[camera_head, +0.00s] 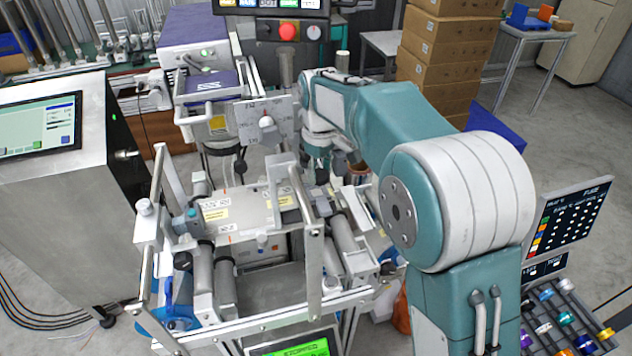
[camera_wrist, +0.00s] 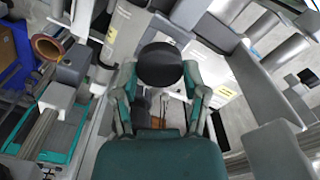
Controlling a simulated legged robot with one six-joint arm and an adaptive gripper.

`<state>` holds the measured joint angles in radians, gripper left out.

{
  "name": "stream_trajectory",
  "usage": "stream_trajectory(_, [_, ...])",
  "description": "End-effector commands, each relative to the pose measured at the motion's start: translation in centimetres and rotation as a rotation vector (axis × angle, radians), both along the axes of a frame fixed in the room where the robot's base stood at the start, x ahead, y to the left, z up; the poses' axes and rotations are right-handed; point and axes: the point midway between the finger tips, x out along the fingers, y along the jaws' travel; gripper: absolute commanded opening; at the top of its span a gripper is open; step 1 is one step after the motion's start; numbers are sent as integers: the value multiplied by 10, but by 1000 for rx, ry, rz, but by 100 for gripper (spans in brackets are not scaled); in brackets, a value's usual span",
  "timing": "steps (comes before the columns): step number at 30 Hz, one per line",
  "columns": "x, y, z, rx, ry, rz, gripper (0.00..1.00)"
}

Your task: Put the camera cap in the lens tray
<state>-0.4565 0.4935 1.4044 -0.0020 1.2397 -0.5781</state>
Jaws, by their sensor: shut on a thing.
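In the wrist view, my gripper (camera_wrist: 160,80) has its two teal-and-grey fingers closed on a round black cap (camera_wrist: 160,62), taken to be the camera cap. The cap's dark face shows between the fingertips. In the head view, my gripper (camera_head: 319,160) points down over the back right part of the machine, small and partly hidden by my arm. I cannot make out the cap there. I cannot pick out the lens tray for sure in either view.
The machine with rollers (camera_head: 342,240) and upright metal bars (camera_head: 306,240) stands below my arm. A steel cabinet with a screen (camera_head: 40,128) is at left. Cardboard boxes (camera_head: 450,45) are stacked behind. A copper-coloured ring (camera_wrist: 46,46) is at left in the wrist view.

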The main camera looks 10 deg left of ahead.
Motion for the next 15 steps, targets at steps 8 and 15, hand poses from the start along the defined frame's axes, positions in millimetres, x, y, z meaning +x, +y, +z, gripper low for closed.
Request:
stream_trajectory(8, [2,8,-35,-2,4,-1,25])
stream_trajectory(15, [2,7,-40,1,-1,0,25])
